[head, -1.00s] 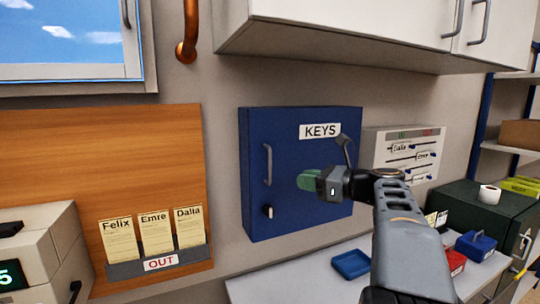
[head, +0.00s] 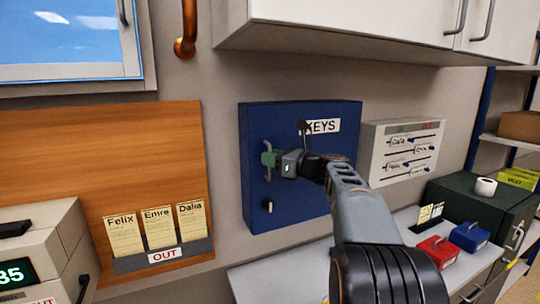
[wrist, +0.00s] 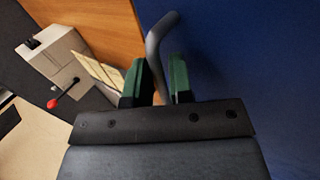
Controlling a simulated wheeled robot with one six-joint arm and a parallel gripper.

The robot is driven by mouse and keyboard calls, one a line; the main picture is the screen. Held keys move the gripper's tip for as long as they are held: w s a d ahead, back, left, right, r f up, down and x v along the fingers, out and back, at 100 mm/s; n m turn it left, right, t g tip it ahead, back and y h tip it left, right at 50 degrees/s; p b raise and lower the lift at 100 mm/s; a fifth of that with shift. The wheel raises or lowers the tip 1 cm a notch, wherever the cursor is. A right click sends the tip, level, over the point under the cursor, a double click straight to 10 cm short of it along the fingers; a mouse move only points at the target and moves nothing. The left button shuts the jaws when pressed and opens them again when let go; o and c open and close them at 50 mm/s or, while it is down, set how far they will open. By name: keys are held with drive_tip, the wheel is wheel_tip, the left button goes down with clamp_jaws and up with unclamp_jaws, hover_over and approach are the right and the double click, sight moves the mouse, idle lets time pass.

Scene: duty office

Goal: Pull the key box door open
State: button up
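The blue key box (head: 320,190) hangs on the wall with a KEYS label. Its door is shut. The grey bar handle (head: 267,188) stands upright on the left part of the door. My gripper (head: 268,157) is at the upper part of this handle and hides some of it. In the wrist view, the green fingers (wrist: 160,80) lie on either side of the handle (wrist: 154,45), with little gap. I cannot tell whether they grip it.
A wooden board (head: 60,150) with name cards is at the left. A white cabinet (head: 340,30) overhangs above. An in/out panel (head: 400,150) is right of the box. Red (head: 438,250) and blue (head: 470,236) boxes stand on the counter below right.

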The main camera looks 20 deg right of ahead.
drive_tip(key=shift+w+a, duration=0.2)
drive_tip(key=shift+w, duration=0.05)
clamp_jaws()
idle(0.3)
